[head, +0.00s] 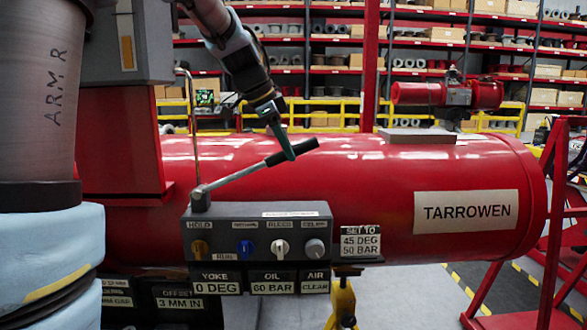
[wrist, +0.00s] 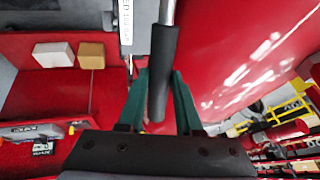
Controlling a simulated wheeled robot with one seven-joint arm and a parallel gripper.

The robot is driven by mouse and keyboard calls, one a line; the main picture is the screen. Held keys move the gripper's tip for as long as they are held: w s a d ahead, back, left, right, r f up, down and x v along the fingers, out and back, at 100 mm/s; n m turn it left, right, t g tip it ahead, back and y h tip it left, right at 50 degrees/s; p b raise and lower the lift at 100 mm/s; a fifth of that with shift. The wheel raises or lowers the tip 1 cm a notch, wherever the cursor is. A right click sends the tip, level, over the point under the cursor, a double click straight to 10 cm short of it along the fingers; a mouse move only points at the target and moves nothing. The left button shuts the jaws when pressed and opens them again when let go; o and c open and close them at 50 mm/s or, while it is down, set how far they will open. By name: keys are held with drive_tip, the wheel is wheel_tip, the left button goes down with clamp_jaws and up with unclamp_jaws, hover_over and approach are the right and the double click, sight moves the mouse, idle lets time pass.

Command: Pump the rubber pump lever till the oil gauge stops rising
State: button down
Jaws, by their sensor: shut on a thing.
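The pump lever is a metal rod with a black rubber grip (head: 292,152), rising to the right from a pivot at the left end of the grey control box (head: 262,222). My gripper (head: 284,148) is shut on the rubber grip from above, with the red cylinder behind. In the wrist view the grip (wrist: 163,75) lies between the two green fingers of my gripper (wrist: 160,95). The oil gauge plate (head: 273,282) under the box reads 60 BAR. A set-to plate (head: 361,242) reads 45 DEG, 50 BAR.
The yoke plate (head: 216,282) reads 0 DEG and the air plate (head: 316,282) reads CLEAR. Several knobs, including a blue one (head: 245,248), line the box front. A large red cylinder (head: 400,180) labelled TARROWEN lies behind. A red frame (head: 560,230) stands at right.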

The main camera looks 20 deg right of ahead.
drive_tip(key=shift+a+r, duration=0.15)
drive_tip(key=shift+r, duration=0.2)
drive_tip(key=shift+w, duration=0.1)
drive_tip(key=c, duration=0.6)
unclamp_jaws()
drive_tip(key=b+v, duration=0.2)
drive_tip(key=v, duration=0.8)
drive_tip(key=shift+a+r, duration=0.2)
drive_tip(key=shift+a, duration=0.15)
